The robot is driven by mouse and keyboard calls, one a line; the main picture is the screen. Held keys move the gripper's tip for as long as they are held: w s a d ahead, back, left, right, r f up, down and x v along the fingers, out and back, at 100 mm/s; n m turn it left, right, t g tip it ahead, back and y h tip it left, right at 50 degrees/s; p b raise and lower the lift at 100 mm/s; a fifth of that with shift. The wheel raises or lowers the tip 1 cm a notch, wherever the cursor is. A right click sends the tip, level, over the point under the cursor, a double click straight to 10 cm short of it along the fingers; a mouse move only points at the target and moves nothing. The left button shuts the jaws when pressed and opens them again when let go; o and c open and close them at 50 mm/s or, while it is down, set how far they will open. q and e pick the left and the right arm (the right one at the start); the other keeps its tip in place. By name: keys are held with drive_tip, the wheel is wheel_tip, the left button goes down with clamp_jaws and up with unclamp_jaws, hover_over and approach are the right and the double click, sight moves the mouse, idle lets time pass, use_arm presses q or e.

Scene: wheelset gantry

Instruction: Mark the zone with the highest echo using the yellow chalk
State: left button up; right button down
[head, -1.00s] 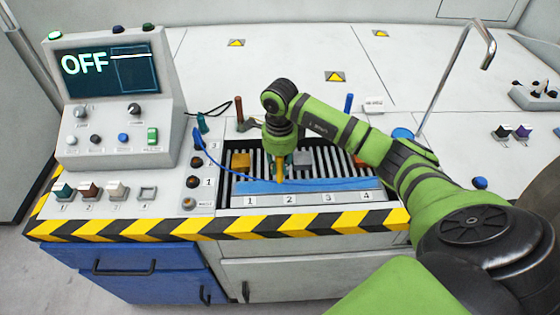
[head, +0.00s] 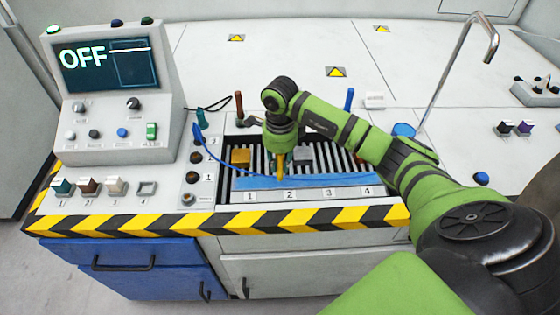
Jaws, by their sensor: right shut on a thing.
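My right gripper (head: 281,156) points down over the slatted bed (head: 263,165) and is shut on the yellow chalk (head: 280,172). The chalk stands roughly upright, its lower end by the blue strip (head: 255,183) above the label 2 (head: 289,194). I cannot tell whether its tip touches. Labels 1, 3 and 4 lie along the same ledge. The screen (head: 108,66) reads OFF, with a bright line in a box at its right. My left gripper is not in view.
A yellow block (head: 240,157) and a grey block (head: 304,151) sit on the slats. A blue cable (head: 222,152) runs along the bed. Coloured samples (head: 88,187) stand at the front left. A bent metal pipe (head: 452,72) rises at the right. The bench top behind is mostly clear.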

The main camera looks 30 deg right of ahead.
drive_tip(key=shift+f+b, duration=0.4)
drive_tip(key=shift+f, duration=0.1)
drive_tip(key=shift+s+d, duration=0.1)
idle(0.4)
drive_tip(key=shift+s+d+r, duration=0.1)
drive_tip(key=shift+s+d, duration=0.1)
drive_tip(key=shift+d, duration=0.1)
drive_tip(key=shift+d, duration=0.15)
drive_tip(key=shift+s+d, duration=0.25)
drive_tip(key=shift+d, duration=0.1)
drive_tip(key=shift+s+d, duration=0.1)
drive_tip(key=shift+s+d+f, duration=0.2)
drive_tip(key=shift+d, duration=0.05)
